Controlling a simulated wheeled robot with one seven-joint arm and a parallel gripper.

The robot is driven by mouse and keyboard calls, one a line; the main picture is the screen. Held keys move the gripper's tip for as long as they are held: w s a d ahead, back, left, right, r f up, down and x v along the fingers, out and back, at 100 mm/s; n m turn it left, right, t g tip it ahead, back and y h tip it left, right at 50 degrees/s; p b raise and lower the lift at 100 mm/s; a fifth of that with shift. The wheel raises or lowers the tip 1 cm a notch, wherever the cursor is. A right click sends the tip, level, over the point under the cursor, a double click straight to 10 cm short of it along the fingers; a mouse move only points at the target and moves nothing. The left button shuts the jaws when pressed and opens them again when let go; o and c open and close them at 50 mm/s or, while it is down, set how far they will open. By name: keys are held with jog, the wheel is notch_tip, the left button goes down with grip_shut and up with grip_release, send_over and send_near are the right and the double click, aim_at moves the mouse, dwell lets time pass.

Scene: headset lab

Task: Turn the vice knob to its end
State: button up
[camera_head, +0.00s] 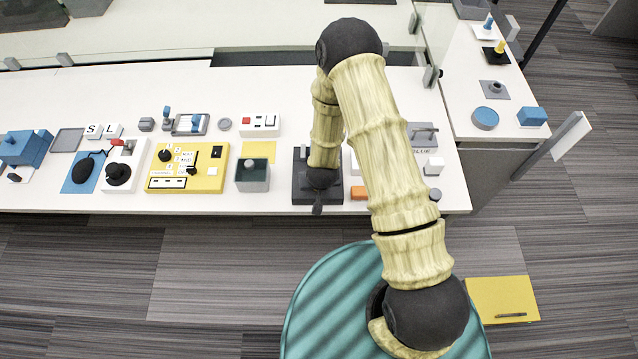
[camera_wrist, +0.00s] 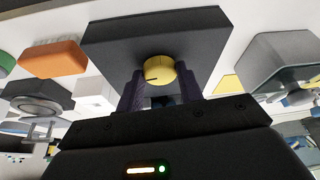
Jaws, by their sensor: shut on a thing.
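The vice is a dark grey block (camera_wrist: 150,35) that fills the upper middle of the wrist view. In the head view it is the dark block (camera_head: 301,191) near the table's front edge, partly covered by my arm. A round yellow knob (camera_wrist: 158,70) with a dark mark toward its left side sits on the block's near face. My gripper (camera_wrist: 161,88) has one dark finger on each side of the knob and is shut on it. In the head view my gripper (camera_head: 318,198) points down over the block, and the knob is hidden there.
An orange block (camera_wrist: 53,59) and a white block (camera_wrist: 93,94) lie left of the vice in the wrist view. In the head view a grey-green box (camera_head: 252,178) and a yellow panel (camera_head: 215,180) stand to the left. The white table's front edge is close.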

jog(key=m, duration=0.1)
jog(key=m+h, duration=0.1)
jog(key=m, duration=0.1)
jog(key=m+h, duration=0.1)
jog(key=m, duration=0.1)
jog(key=shift+w+a, duration=0.15)
jog(key=shift+a, duration=0.15)
jog(key=shift+m, duration=0.3)
jog(key=o, duration=1)
jog(key=shift+r, duration=0.1)
jog(key=p+v, duration=0.1)
jog(key=v, duration=1.6)
jog(key=shift+r+p, duration=0.15)
jog(key=shift+p, duration=0.25)
